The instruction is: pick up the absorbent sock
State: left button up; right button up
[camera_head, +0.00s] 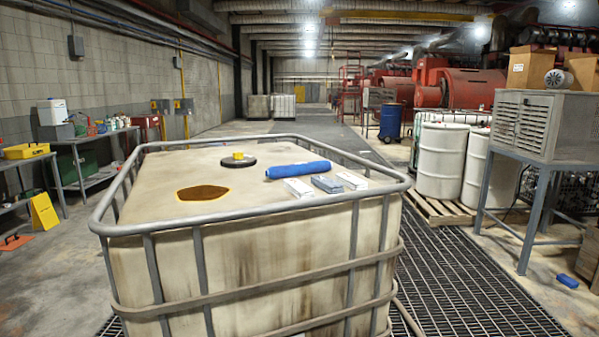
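A blue cylindrical roll, which looks like the absorbent sock (298,170), lies on its side on top of a stained, pale caged tank (140,207). It lies lengthwise across the picture, in the back right part of the tank top. Several small grey and white boxes or packs lie just in front of it, and I cannot tell whether they touch it. A dark brown oily patch (203,193) is on the tank top to the left. Neither of my grippers shows in the head view.
A black lid with a yellow cap (238,158) sits behind the patch. A grey tube rail (270,213) rims the tank top. White drums (441,160) and a metal stand (530,190) are at right. A small blue object (567,281) lies on the floor. Benches stand at left.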

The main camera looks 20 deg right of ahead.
aim_at(275, 172)
jog(key=i+l+u, duration=0.1)
jog(key=u, duration=0.45)
jog(key=i+l+u, duration=0.2)
jog(key=l+u, duration=0.15)
jog(key=l, duration=0.7)
jog(key=i+l+u, duration=0.1)
jog(key=l+u, duration=0.25)
jog(key=l, duration=0.7)
